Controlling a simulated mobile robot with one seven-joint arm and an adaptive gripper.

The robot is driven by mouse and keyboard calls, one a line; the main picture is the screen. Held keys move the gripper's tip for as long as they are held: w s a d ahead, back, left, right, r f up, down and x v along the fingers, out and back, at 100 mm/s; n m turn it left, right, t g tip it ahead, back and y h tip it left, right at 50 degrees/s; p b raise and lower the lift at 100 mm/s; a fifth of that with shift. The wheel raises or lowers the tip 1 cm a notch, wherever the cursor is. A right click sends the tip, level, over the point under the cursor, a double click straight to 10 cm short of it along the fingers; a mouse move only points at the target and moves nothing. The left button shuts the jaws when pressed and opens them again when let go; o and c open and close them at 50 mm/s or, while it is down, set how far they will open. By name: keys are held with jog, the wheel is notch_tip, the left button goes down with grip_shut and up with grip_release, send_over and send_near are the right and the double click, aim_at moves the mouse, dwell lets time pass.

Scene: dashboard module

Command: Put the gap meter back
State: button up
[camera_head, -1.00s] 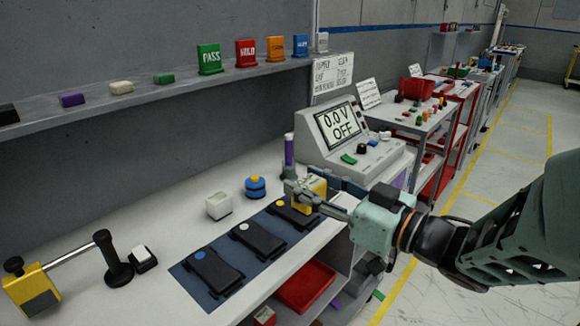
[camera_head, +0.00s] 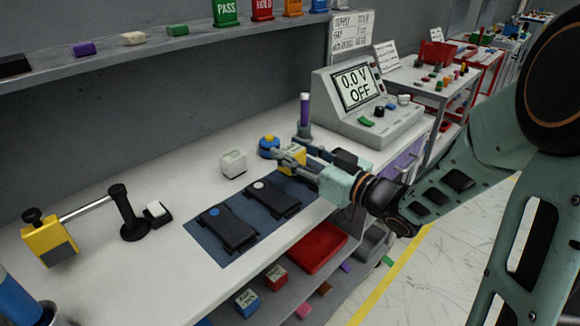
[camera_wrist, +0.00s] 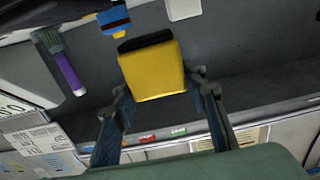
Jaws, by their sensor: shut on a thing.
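My gripper (camera_head: 289,153) is shut on a yellow block (camera_head: 293,163), which I take to be the gap meter; its label is not readable. In the wrist view the yellow block (camera_wrist: 155,72), with a black end, sits between the two fingers (camera_wrist: 158,98). In the head view it is at the far right end of the dark blue mat (camera_head: 205,243). I cannot tell whether it touches the mat or hangs above it. Two black modules lie on the mat, one with a blue dot (camera_head: 228,230), one with a white dot (camera_head: 272,200).
A white block (camera_head: 232,163) and a blue-yellow knob (camera_head: 268,147) stand behind the mat. A yellow-and-black fixture (camera_head: 48,240) stands left. A red tray (camera_head: 310,248) is below the bench.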

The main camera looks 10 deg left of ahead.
jog(key=shift+w+a+f, duration=0.3)
jog(key=shift+w+f, duration=0.05)
jog(key=shift+f, duration=0.2)
jog(key=shift+w+a+f, duration=0.25)
jog(key=shift+w+f, duration=0.1)
jog(key=shift+f, duration=0.2)
jog(key=shift+f+b, duration=0.6)
jog(key=shift+f, duration=0.85)
jog(key=shift+f, duration=0.25)
jog(key=o, duration=1.4)
jog(key=shift+r, duration=0.15)
